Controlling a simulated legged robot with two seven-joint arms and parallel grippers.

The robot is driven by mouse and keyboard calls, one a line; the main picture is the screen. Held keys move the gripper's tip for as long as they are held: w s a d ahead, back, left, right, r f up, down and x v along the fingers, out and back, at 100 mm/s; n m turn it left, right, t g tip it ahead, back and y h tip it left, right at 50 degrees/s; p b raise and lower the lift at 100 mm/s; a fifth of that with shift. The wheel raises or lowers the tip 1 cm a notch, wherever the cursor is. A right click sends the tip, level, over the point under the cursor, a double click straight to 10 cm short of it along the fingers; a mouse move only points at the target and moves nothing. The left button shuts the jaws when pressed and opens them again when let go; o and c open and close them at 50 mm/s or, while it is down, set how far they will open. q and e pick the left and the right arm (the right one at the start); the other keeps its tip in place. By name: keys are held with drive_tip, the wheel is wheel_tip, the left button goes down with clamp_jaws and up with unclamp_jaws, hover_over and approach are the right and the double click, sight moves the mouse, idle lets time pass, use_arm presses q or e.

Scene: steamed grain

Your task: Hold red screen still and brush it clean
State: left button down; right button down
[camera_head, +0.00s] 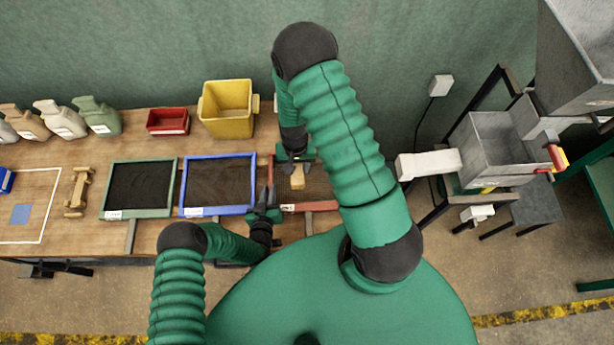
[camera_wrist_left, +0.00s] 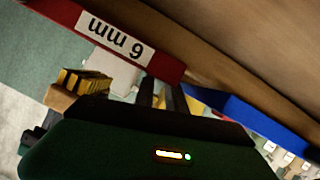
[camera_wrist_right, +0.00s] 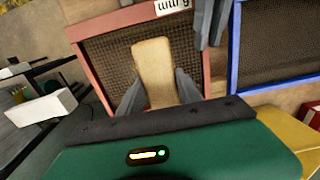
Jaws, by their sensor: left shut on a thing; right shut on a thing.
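The red screen (camera_head: 322,206) lies on the bench's right part, partly hidden by my right arm. Its red rim with a "6 mm" label (camera_wrist_left: 150,53) shows in the left wrist view. My left gripper (camera_head: 266,197) is shut on the rim at the screen's left side. My right gripper (camera_head: 296,168) is shut on the wooden brush (camera_head: 298,181). In the right wrist view the brush (camera_wrist_right: 153,70) is over the brown mesh, between my fingers. Its yellow bristles (camera_wrist_left: 85,80) show in the left wrist view; whether they touch the mesh I cannot tell.
A blue-framed screen (camera_head: 219,155) and a green-framed screen (camera_head: 139,161) lie to the left. A yellow bin (camera_head: 228,108) and a red bin (camera_head: 167,122) stand behind. A grey metal hopper machine (camera_head: 500,140) stands at right, beyond my right arm.

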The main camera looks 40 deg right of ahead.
hover_over(280, 189)
drive_tip(key=shift+s+f, duration=0.1)
drive_tip(key=shift+f, duration=1.2)
drive_tip(key=shift+f, duration=0.15)
drive_tip(key=shift+f, duration=0.45)
drive_tip(key=shift+a, duration=0.1)
